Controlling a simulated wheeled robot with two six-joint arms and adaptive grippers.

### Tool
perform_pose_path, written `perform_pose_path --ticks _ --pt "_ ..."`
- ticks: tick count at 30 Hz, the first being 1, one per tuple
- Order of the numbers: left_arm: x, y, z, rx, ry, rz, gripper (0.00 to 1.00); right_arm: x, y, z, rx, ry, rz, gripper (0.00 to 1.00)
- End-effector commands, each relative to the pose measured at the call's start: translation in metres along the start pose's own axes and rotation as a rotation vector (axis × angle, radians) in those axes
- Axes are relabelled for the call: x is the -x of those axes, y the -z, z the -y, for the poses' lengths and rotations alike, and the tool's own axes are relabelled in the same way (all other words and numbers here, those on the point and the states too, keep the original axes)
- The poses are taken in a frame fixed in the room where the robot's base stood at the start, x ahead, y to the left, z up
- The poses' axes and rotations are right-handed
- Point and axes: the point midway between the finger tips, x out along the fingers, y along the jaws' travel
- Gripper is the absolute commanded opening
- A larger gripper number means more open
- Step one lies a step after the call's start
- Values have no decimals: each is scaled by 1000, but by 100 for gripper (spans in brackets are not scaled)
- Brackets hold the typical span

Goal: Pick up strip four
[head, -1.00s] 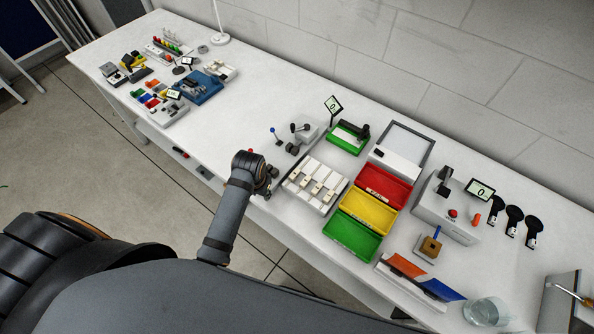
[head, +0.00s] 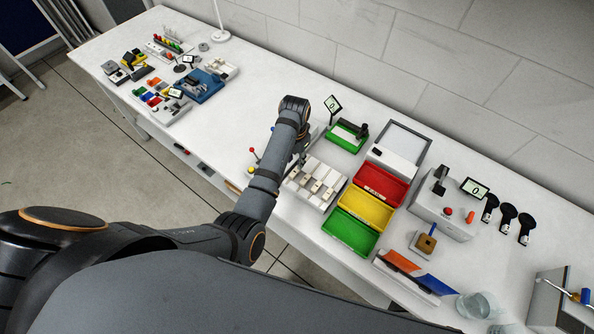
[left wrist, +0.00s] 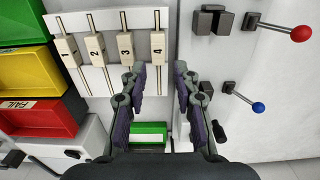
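Strip four is the rightmost numbered strip (left wrist: 157,46) in the left wrist view, a thin rod with a white block marked 4. It stands in the white rack (left wrist: 103,24) beside strips three (left wrist: 126,44), two (left wrist: 96,48) and one (left wrist: 68,50). My left gripper (left wrist: 160,72) is open and empty, its fingertips just short of strip four's block, which lies between their lines. In the head view my left arm reaches over the left end of the rack (head: 325,170), and its fingers are mostly hidden. My right gripper is out of view.
Red (head: 381,182), yellow (head: 366,206) and green (head: 350,232) trays stand right of the rack. Levers with red (left wrist: 301,33) and blue (left wrist: 259,107) knobs stand close to the gripper's other side. A green-based device (head: 346,134) is behind the rack.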

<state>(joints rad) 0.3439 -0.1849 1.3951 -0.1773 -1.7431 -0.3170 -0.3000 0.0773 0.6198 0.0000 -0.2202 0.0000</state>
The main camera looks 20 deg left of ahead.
Motion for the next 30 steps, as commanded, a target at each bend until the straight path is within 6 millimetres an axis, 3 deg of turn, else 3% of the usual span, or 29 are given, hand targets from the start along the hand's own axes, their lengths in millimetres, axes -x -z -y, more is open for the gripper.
perform_pose_path --ticks 7,11,15,22,30 --pt "-11 -3 -1 1 -2 4 30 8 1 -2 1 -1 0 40" --pt "-32 -7 -3 1 -1 4 30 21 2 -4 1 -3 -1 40" --pt "-53 -6 -2 1 0 1 30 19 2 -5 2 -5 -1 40" --pt "-56 -6 -2 2 0 -2 30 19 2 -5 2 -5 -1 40" --pt "-56 -6 -2 1 0 -2 1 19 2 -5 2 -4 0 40"
